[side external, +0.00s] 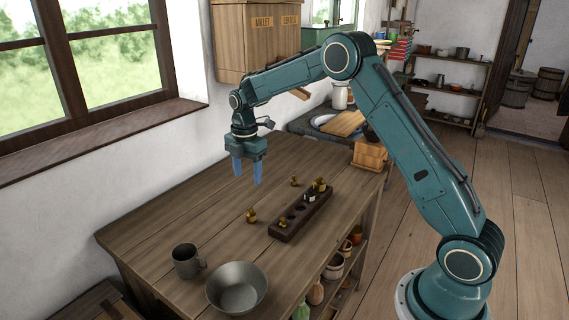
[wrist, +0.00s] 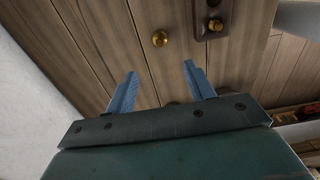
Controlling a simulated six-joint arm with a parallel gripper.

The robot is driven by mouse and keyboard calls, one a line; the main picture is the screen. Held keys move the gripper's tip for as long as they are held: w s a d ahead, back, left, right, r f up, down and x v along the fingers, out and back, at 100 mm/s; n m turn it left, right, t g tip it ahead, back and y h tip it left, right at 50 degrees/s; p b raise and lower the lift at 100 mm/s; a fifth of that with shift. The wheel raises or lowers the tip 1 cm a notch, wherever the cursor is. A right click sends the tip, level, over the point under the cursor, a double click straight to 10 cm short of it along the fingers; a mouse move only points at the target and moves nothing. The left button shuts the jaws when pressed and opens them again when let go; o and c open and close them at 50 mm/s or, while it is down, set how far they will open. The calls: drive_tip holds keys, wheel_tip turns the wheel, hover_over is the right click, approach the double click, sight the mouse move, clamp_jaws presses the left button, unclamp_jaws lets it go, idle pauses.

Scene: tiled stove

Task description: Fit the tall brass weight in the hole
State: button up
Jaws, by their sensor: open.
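A dark wooden block (side external: 300,226) with a row of holes lies on the table. Brass weights sit in it at its near end (side external: 282,222) and far end (side external: 320,185), with a pale piece (side external: 309,197) near the far one. Dark open holes show between them. Two loose brass weights stand on the table, one left of the block (side external: 251,215) and one behind it (side external: 294,181). I cannot tell which is the tall one. My gripper (side external: 248,177) is open and empty above the table. In the wrist view, a loose weight (wrist: 160,39) lies beyond my fingertips (wrist: 160,72).
A grey mug (side external: 187,261) and a metal bowl (side external: 237,287) stand at the table's near end. A wooden box (side external: 369,155) stands at the far right corner. The tabletop left of the weights is clear. The wall and window lie to the left.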

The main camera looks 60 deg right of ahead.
hover_over(251, 209)
drive_tip(key=shift+a+f, duration=0.15)
drive_tip(key=shift+f, duration=4.1)
drive_tip(key=shift+f, duration=2.6)
clamp_jaws()
drive_tip(key=shift+r, duration=0.1)
wheel_tip(251, 209, up, 20)
